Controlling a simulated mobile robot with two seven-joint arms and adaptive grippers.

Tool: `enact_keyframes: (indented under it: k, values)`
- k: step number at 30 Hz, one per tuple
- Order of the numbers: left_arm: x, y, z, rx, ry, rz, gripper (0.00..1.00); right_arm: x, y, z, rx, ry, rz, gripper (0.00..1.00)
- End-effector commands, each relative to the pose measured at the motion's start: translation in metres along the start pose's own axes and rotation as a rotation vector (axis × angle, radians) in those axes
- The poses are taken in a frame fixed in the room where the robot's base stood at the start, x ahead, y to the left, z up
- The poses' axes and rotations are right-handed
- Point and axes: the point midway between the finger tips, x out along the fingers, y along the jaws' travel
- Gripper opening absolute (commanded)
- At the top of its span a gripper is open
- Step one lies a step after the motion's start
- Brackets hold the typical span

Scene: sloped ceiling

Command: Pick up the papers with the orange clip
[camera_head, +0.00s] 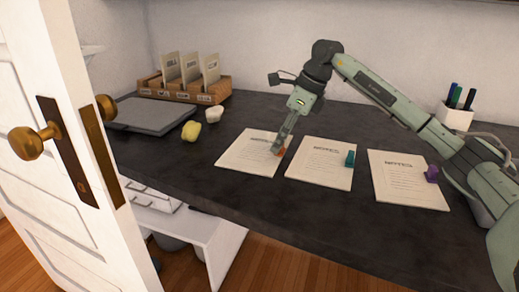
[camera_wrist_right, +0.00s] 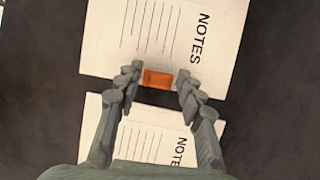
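The papers with the orange clip (camera_head: 245,152) lie flat on the dark desk, leftmost of three stacks. The orange clip (camera_wrist_right: 158,79) sits at their edge and shows in the right wrist view between the fingertips of my right gripper (camera_wrist_right: 157,82). These papers (camera_wrist_right: 130,35) fill the top of that view. My right gripper (camera_head: 281,143) is open, pointing down at the clip, with gaps visible on both sides of it. In the head view the gripper partly hides the clip and the page heading. My left gripper is not in view.
Papers with a teal clip (camera_head: 318,172) lie just to the right, and papers with a purple clip (camera_head: 405,190) farther right. A pen holder (camera_head: 455,117), file box (camera_head: 205,91), grey laptop-like slab (camera_head: 150,114) and yellow lump (camera_head: 191,130) stand on the desk. An open white door (camera_head: 45,200) is at left.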

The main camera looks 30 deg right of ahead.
Motion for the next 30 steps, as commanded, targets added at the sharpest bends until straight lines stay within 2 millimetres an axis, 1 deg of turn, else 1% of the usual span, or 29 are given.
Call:
enact_keyframes:
  k: [1, 6, 8, 20, 25, 29, 30]
  values:
    - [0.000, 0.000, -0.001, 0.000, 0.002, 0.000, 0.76, 0.000, 0.000, 0.000, 0.000, 0.000, 0.000, 0.28]
    - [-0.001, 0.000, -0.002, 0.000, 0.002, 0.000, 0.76, 0.000, 0.000, 0.000, 0.000, 0.000, 0.000, 0.07]
    - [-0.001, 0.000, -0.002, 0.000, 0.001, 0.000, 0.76, 0.000, 0.000, 0.000, 0.000, 0.000, 0.000, 0.00]
    - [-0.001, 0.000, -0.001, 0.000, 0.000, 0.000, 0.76, -0.004, 0.000, 0.002, 0.000, -0.001, -0.001, 0.00]
    - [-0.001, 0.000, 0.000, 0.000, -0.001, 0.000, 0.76, -0.019, 0.000, 0.009, -0.002, -0.004, -0.001, 0.00]
    - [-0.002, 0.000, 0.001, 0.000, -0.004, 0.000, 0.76, -0.043, 0.000, 0.019, -0.002, -0.006, -0.003, 0.00]
    - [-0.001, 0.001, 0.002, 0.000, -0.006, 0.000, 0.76, -0.042, 0.010, 0.026, -0.008, -0.005, 0.000, 0.00]
